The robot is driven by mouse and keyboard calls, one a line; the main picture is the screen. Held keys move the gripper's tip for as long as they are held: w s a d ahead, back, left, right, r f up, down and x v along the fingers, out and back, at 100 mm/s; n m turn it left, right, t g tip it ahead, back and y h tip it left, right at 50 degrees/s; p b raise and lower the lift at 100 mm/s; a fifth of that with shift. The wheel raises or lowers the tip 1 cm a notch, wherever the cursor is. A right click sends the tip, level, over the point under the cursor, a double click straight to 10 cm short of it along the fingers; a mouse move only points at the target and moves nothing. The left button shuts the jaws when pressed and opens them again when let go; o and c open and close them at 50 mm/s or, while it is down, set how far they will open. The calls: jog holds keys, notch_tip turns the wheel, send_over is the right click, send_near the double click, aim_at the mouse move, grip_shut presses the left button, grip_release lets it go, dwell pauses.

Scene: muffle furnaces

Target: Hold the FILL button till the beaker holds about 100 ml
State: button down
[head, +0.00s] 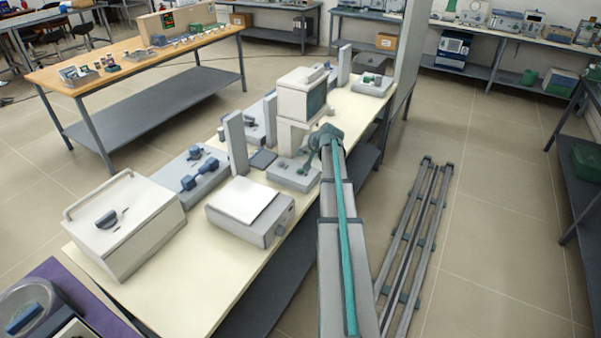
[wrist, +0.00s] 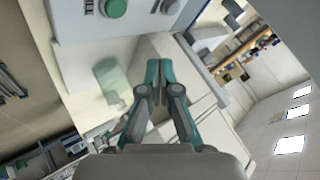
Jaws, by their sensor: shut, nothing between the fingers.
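The green FILL button (wrist: 115,8) is a round button on a pale panel at the top of the wrist view, beside the partly cut lettering. My gripper (wrist: 154,68) is shut and empty. Its tips appear below and right of the button in the picture, apart from it. A translucent greenish cylinder, seemingly the beaker (wrist: 108,76), stands left of my fingers; its liquid level is not readable. In the head view my gripper (head: 304,168) is small, in front of the white dispenser-like unit (head: 294,98); the button and beaker cannot be made out there.
A second knob (wrist: 170,5) sits on the panel right of the button. On the cream bench (head: 160,300) stand a large white box (head: 125,225), a flat-topped grey device (head: 246,208) and a unit with blue knobs (head: 192,178). Floor right of the bench holds rails (head: 412,240).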

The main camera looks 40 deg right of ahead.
aim_at(302, 171)
jog(key=shift+f+b, duration=1.35)
jog(key=shift+f, duration=1.7)
jog(key=shift+f, duration=0.2)
jog(key=shift+f+b, duration=0.25)
jog(key=shift+b, duration=0.25)
jog(key=shift+f+b, duration=0.35)
jog(key=shift+f, duration=0.1)
dwell(3.8)
